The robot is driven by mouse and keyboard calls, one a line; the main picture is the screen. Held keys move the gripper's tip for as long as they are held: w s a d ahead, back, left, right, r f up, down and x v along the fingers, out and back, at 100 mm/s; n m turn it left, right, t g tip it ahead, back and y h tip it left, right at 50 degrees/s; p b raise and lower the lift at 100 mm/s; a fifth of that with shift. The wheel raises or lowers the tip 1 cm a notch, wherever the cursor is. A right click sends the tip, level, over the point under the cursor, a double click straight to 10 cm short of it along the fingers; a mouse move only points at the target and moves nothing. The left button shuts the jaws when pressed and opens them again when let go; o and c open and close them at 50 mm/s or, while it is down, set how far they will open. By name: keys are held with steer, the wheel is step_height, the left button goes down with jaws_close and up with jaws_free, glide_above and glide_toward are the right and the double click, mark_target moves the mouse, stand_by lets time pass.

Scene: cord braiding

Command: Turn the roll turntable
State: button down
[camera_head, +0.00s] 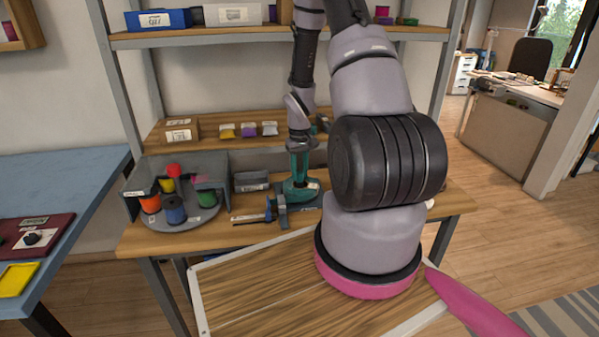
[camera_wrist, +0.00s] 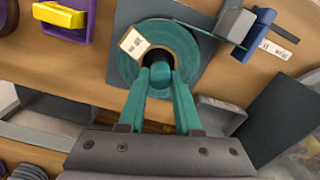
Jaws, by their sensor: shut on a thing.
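A grey round turntable (camera_head: 196,214) stands at the left of the workbench in the head view. It carries an orange roll (camera_head: 150,203), a blue roll (camera_head: 174,211) and a green roll (camera_head: 207,197). My gripper (camera_head: 299,172) is away to its right, pointing down at a round teal part (camera_head: 297,191). In the wrist view my gripper's teal fingers (camera_wrist: 160,86) are shut on a small teal piece (camera_wrist: 160,70) at the dark hole of the teal part (camera_wrist: 187,48). The fingers hide part of the hole.
A blue clamp-like tool (camera_head: 276,211) lies just right of the turntable and close to my gripper. A grey wall (camera_head: 215,164) stands behind the turntable. A blue table (camera_head: 72,182) stands at the left.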

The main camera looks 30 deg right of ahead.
steer(key=shift+w+m, duration=0.1)
steer(key=shift+m, duration=1)
steer(key=shift+m, duration=0.6)
steer(key=c, duration=0.6)
jaws_free()
step_height(320, 180, up, 11)
steer(key=shift+f, duration=0.1)
